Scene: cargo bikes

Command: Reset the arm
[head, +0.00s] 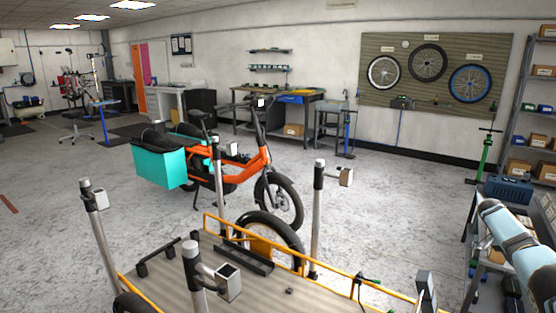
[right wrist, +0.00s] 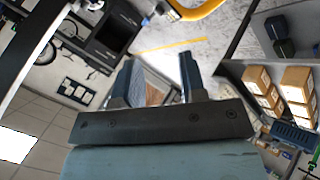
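My right arm (head: 520,250) reaches in from the right edge in the head view. In the right wrist view my right gripper (right wrist: 158,72) has its two dark fingers apart, with floor and a small brown patch visible between them. I see nothing held in it. My left arm and left gripper are not in the head view.
A cargo bike bed (head: 180,265) with an orange rail and upright posts (head: 317,215) fills the near front. An orange bike with a teal box (head: 160,165) stands behind it. Shelves with cardboard boxes (head: 519,167) line the right. Open floor (head: 390,200) lies between.

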